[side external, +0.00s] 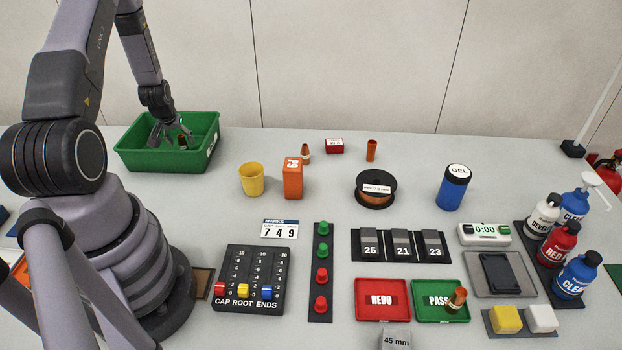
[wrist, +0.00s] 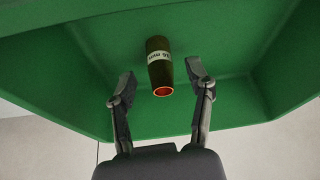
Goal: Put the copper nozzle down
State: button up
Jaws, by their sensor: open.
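A copper-coloured nozzle with a pale printed band (wrist: 160,58) lies in the green bin (wrist: 60,60); its open end shows orange. My gripper (wrist: 160,78) is open, with one finger on each side of the nozzle and a visible gap to both. In the side view the green bin (side external: 160,165) stands at the back left of the table. My gripper (side external: 171,138) reaches down into it, and the nozzle (side external: 182,143) shows beside the fingers.
A yellow cup (side external: 251,179) and an orange box (side external: 293,178) stand right of the bin. Two more nozzle-like pieces (side external: 305,155) (side external: 371,150) stand behind. Another copper piece (side external: 457,300) is on the green PASS tray (side external: 428,314), beside the red REDO tray (side external: 381,312).

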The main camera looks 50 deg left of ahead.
jog(key=w+d+r+m+t+h, duration=0.1)
jog(key=d+r+m, duration=0.2)
jog(key=d+r, duration=1)
jog(key=w+d+r+m+t+h, duration=0.1)
jog(key=w+d+r+m, duration=0.15)
jog(key=d+r, duration=1)
jog(key=s+d+r+m+h, duration=0.1)
jog(key=s+d+r+m, duration=0.1)
jog(key=s+d+r, duration=0.3)
jog(key=s+d+r+m, duration=0.3)
jog(key=s+d+r, duration=0.2)
jog(key=s, duration=0.4)
jog(key=shift+s+d+r+t+h, duration=0.2)
jog(key=shift+s+r+t+h, duration=0.15)
jog(key=shift+r, duration=0.45)
